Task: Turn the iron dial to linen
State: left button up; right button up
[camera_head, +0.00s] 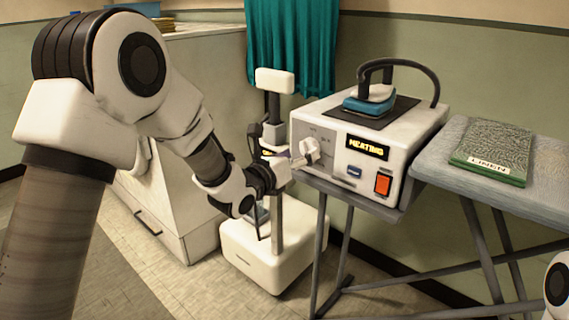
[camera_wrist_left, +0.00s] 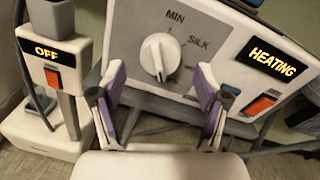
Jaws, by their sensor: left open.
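The iron dial (camera_wrist_left: 160,57) is a round white knob on the front panel of the iron station (camera_head: 345,150). It also shows in the head view (camera_head: 309,150). Around it in the wrist view are MIN, SILK and a partly hidden third mark; no LINEN mark is readable. I cannot tell for sure which mark the knob points to. My left gripper (camera_wrist_left: 161,76) is open in front of the panel, its two purple-lined fingers apart, one to each side below the dial. In the head view the gripper (camera_head: 291,162) is close to the knob. My right gripper is out of view.
A lit HEATING display (camera_head: 367,147) and a red switch (camera_head: 383,184) sit right of the dial. The iron (camera_head: 370,98) rests on top. A green cloth labelled LINEN (camera_head: 492,152) lies on the ironing board (camera_head: 550,180). A white steamer base (camera_head: 265,250) stands left, its display reading OFF.

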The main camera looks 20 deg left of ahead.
pick_arm(q)
jog(key=v, duration=0.9)
jog(key=shift+s, duration=0.2)
